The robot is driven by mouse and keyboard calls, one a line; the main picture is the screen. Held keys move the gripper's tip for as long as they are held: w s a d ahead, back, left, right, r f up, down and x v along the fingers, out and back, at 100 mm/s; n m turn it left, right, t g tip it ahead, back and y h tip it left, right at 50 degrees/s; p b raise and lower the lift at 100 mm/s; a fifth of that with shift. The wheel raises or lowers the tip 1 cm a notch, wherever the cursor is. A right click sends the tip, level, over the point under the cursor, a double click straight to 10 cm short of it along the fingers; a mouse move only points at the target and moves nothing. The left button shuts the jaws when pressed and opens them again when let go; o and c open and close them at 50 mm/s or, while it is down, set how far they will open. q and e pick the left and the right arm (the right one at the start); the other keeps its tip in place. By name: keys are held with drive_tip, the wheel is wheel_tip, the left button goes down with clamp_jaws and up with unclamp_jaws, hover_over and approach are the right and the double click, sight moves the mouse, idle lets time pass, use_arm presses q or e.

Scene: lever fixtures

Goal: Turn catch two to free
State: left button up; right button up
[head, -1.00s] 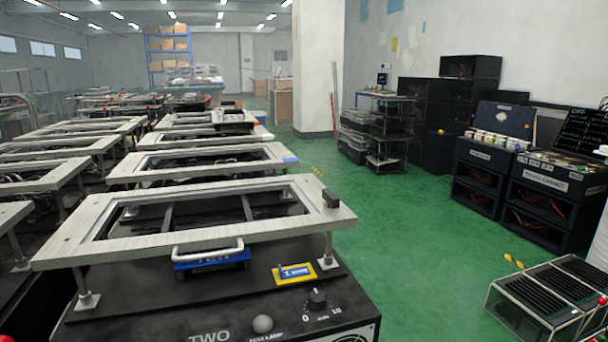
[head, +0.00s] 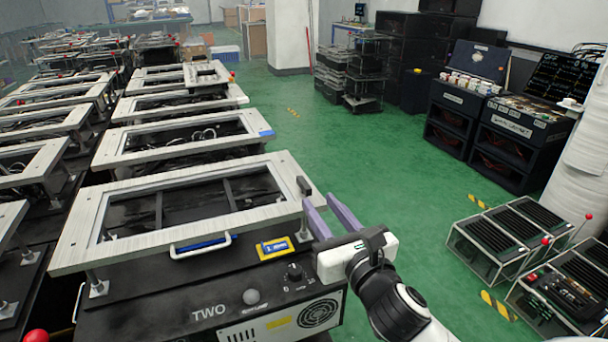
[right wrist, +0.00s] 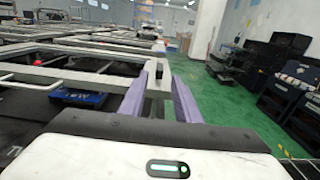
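The fixture marked TWO (head: 209,312) has a pale rectangular frame (head: 130,243) on posts over a black base. A small dark block (head: 304,186), which looks like the catch, sits at the frame's right corner. Its exact setting cannot be told. My right gripper (head: 318,198) is open, its two purple fingers apart just right of and in front of the block. My left gripper is not in view.
A white handle (head: 202,247), a yellow-and-blue plate (head: 275,248) and a black dial (head: 294,271) are on the fixture's front. Similar fixtures stand behind and left. Green floor (head: 400,180) is clear to the right, with slatted boxes (head: 490,238) beyond.

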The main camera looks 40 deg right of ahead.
sight(309, 189)
drive_tip(key=x, duration=0.9)
drive_tip(key=shift+w, duration=0.45)
clamp_jaws()
